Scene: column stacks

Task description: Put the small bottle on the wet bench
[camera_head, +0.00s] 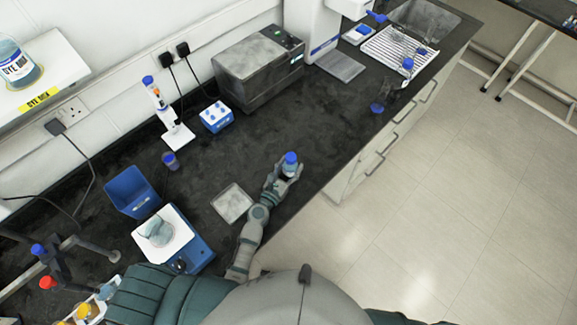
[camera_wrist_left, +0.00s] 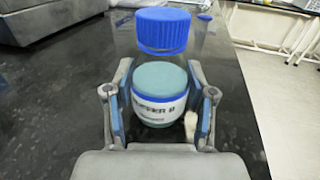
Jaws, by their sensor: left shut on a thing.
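The small bottle (camera_head: 290,163) has a blue screw cap, and my left gripper (camera_head: 286,176) is shut on it. In the left wrist view the bottle (camera_wrist_left: 160,85) is clear glass with pale teal contents and a white label with dark lettering, upright between the two fingers of my left gripper (camera_wrist_left: 160,110). The wet bench (camera_head: 330,125) is a long dark countertop, and the bottle is over its front part. I cannot tell whether the bottle's base touches the bench. My right gripper is not in view.
A square pale plate (camera_head: 232,203) lies left of my gripper. A balance with a dish (camera_head: 185,240) and a blue bin (camera_head: 131,192) stand further left. A grey metal box (camera_head: 258,68) is at the back. A white rack (camera_head: 398,50) and sink are at the far right. The bench's middle is clear.

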